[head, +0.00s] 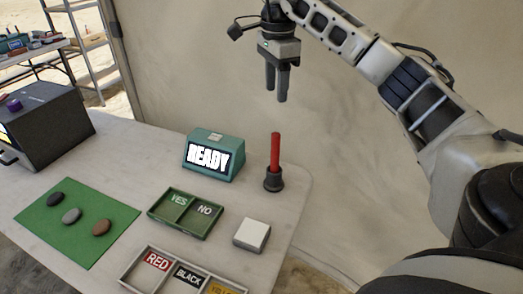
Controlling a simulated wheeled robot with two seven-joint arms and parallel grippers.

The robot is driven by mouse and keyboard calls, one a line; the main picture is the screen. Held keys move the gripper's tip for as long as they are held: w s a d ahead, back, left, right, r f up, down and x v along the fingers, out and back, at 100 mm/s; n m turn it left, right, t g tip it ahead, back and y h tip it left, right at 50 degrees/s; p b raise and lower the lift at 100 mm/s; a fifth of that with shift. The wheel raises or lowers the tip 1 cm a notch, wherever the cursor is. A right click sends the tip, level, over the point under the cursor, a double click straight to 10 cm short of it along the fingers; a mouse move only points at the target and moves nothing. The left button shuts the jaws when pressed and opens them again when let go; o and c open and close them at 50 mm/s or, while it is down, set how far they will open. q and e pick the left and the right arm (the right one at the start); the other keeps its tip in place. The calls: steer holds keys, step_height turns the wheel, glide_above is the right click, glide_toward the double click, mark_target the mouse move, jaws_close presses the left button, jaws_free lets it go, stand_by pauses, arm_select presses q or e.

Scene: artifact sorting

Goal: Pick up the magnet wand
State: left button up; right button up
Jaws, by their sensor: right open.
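The magnet wand (275,150) is a red stick standing upright in a dark round holder (273,180) near the table's right end. My right gripper (277,98) hangs above the wand with its fingers pointing down. It is apart from the wand, with a clear gap between fingertips and wand top. Its fingers are open and hold nothing. My left gripper is not in the view.
A teal box reading READY (213,156) stands left of the wand. A YES/NO tray (186,213), a white block (251,235) and a colour-labelled tray (160,270) lie nearer. Three stones rest on a green mat (45,225). A dark machine (50,120) stands far left.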

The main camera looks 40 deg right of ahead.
steer(key=b, duration=0.2)
glide_above(276, 134)
steer(key=f, duration=0.4)
steer(key=shift+w+d+f, duration=0.2)
steer(key=shift+w+d, duration=0.05)
steer(key=shift+w, duration=0.15)
step_height(276, 134, down, 5)
steer(key=shift+s+f, duration=0.1)
steer(key=shift+s+a+f+p, duration=0.15)
steer(key=shift+f+p, duration=0.05)
steer(key=shift+f, duration=1.25)
steer(key=shift+s+a+f+p, duration=0.1)
steer(key=shift+s+f+p, duration=0.1)
steer(key=shift+f, duration=1.25)
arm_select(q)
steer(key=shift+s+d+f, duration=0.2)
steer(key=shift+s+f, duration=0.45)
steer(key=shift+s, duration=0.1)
arm_select(e)
steer(key=c, duration=1)
